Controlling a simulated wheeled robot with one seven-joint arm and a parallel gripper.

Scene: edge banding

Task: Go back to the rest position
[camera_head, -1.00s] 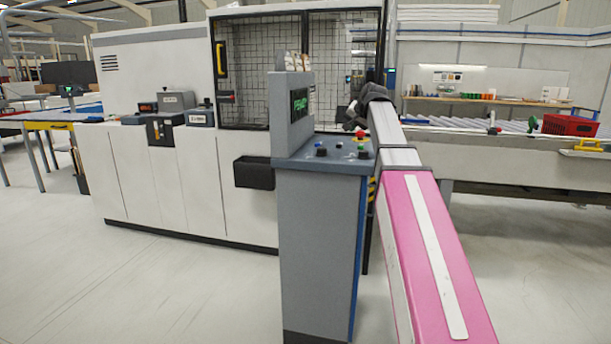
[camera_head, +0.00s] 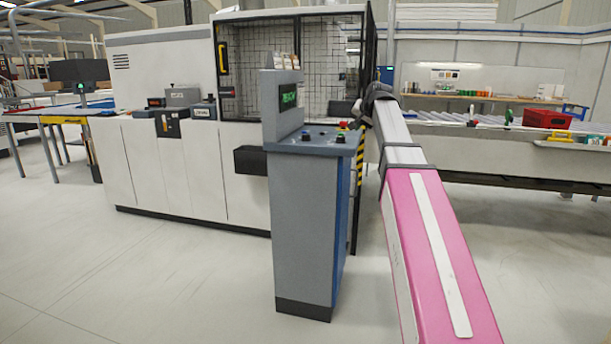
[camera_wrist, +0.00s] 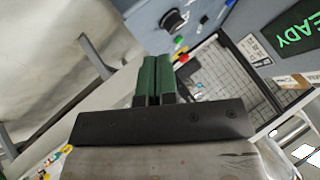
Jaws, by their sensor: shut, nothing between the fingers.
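My gripper shows in the wrist view (camera_wrist: 154,62) with its two green fingers side by side, shut and empty. In the head view my pink and grey arm reaches forward, and its dark wrist end (camera_head: 374,98) is at the right of the control console's top. The grey control console (camera_head: 305,215) stands upright in front of the machine. Its green-lit screen (camera_head: 289,97) also shows in the wrist view (camera_wrist: 297,30), where it reads READY. The gripper's fingertips are hidden behind the wrist in the head view.
The white edge banding machine (camera_head: 175,165) with a mesh-windowed enclosure (camera_head: 290,60) stands behind the console. A roller conveyor (camera_head: 460,119) with a red crate (camera_head: 547,119) runs along the right. A blue-topped table (camera_head: 60,112) is at the left. The floor in front is clear.

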